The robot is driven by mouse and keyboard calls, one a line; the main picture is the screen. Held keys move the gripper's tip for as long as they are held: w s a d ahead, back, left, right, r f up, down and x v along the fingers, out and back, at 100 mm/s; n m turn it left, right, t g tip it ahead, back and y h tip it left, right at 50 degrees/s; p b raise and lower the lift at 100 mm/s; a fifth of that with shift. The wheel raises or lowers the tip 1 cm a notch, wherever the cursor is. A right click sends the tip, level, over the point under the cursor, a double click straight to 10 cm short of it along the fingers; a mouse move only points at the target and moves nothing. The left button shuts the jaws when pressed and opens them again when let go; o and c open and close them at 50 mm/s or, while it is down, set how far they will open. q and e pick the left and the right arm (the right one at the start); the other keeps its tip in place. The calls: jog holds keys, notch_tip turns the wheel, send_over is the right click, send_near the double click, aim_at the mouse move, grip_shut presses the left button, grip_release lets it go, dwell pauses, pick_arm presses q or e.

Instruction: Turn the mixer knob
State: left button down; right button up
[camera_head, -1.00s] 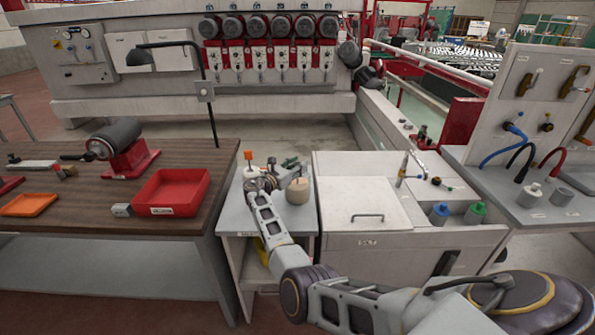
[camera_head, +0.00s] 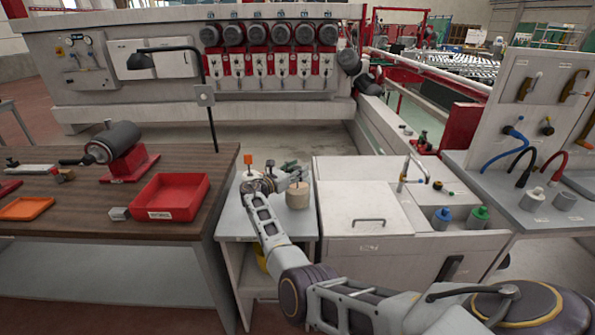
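My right arm comes in from the lower right and reaches over the small grey table. My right gripper (camera_head: 294,178) is at the table's far half, just above and left of a beige round pot (camera_head: 298,196). It is small and seen partly from behind, so I cannot tell whether its fingers are open or touch anything. An orange square-topped piece (camera_head: 249,159) stands behind and left of the wrist. No mixer knob can be made out clearly; the wrist and gripper hide part of the table top. My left gripper is out of view.
A wooden bench (camera_head: 110,222) on the left holds a red bin (camera_head: 172,197) and a motor on a red base (camera_head: 118,145). A white cabinet (camera_head: 365,200) with a tap stands right of the small table. Blue (camera_head: 443,218) and green (camera_head: 475,217) topped bottles are at its right.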

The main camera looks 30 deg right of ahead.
jog(key=shift+o, duration=0.6)
jog(key=shift+a, duration=0.45)
jog(key=v, duration=1.1)
jog(key=shift+s, duration=0.2)
jog(key=shift+a+f, duration=0.1)
